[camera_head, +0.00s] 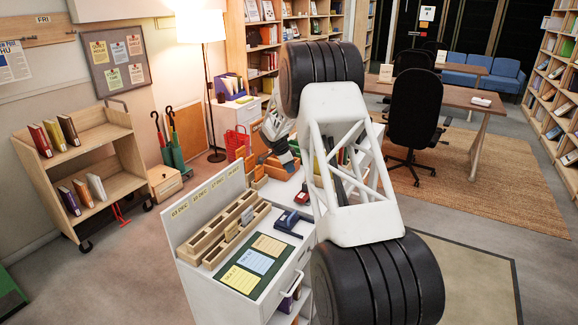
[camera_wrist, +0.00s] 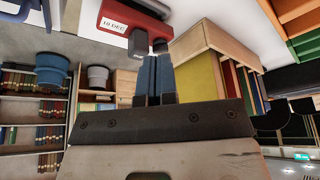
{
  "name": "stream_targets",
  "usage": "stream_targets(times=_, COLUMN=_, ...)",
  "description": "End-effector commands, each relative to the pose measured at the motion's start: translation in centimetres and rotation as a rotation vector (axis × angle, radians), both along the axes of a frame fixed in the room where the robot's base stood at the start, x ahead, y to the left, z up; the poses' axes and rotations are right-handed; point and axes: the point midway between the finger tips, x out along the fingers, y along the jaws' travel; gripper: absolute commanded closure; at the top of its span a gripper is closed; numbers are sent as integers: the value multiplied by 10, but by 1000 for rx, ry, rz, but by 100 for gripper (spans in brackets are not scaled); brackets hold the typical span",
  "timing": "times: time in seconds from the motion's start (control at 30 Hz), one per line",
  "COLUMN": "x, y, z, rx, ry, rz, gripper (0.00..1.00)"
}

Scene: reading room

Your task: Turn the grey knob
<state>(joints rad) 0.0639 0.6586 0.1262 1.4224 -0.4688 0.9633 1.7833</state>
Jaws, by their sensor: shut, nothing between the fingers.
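A red date device (camera_wrist: 125,22) with a white label reading "10 DEC" is at the top of the wrist view. In the head view it is a small red object (camera_head: 302,197) on the white desk, partly hidden by my arm. A dark grey knob (camera_wrist: 138,41) sticks out from its near end. My gripper (camera_wrist: 152,58) is shut and empty, its blue fingers together and their tips right by the knob. I cannot tell whether they touch it. In the head view my gripper (camera_head: 288,161) is above the desk, its tips hard to make out.
A wooden box of files (camera_wrist: 203,75) stands close to the fingers on the right of the wrist view.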

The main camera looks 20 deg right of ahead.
Motion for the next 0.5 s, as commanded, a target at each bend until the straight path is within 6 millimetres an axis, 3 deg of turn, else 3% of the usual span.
stream_targets(times=0.4, x=0, y=-23, z=-60, rx=1, ry=1, rz=0, gripper=100)
stream_targets(times=0.5, x=0, y=-35, z=-64, rx=0, ry=-1, rz=-3, gripper=100)
